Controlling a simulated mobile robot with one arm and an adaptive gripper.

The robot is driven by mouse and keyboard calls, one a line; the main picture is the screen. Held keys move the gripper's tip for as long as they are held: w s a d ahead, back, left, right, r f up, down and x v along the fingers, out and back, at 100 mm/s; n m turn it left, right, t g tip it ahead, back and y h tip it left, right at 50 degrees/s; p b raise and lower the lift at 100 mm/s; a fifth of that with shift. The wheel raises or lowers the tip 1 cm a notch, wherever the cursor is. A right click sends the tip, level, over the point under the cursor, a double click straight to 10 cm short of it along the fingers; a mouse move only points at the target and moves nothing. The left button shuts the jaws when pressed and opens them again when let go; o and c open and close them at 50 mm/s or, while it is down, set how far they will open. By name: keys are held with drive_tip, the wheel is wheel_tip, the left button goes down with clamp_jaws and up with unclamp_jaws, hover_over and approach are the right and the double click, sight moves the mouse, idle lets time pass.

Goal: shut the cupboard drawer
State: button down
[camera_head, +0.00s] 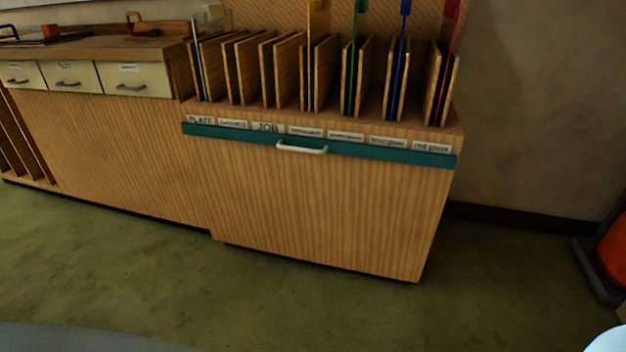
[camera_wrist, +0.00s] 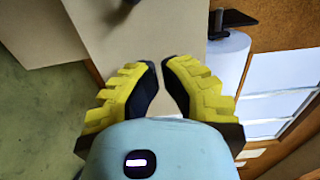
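The wooden cupboard (camera_head: 320,210) stands against the wall in the head view. A shallow teal front (camera_head: 230,133) with a white bar handle (camera_head: 302,147) runs across its top, below a row of labels. It looks like the drawer front and seems to stand slightly proud of the wood. How far it is out I cannot tell. My gripper (camera_wrist: 160,62) shows only in the wrist view, with yellow and black fingers. The tips are a narrow gap apart with nothing between them. A plain beige panel (camera_wrist: 130,30) lies beyond; I cannot tell what it belongs to.
Upright wooden dividers (camera_head: 283,70) with coloured sheets stand on the cupboard. Green floor (camera_head: 110,250) in front is clear. An orange object (camera_head: 612,252) stands at far right. The wrist view shows a white roll (camera_wrist: 228,60).

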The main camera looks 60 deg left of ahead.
drive_tip(key=shift+x, duration=1.85)
drive_tip(key=shift+d+f+b, duration=0.1)
drive_tip(key=shift+b, duration=0.25)
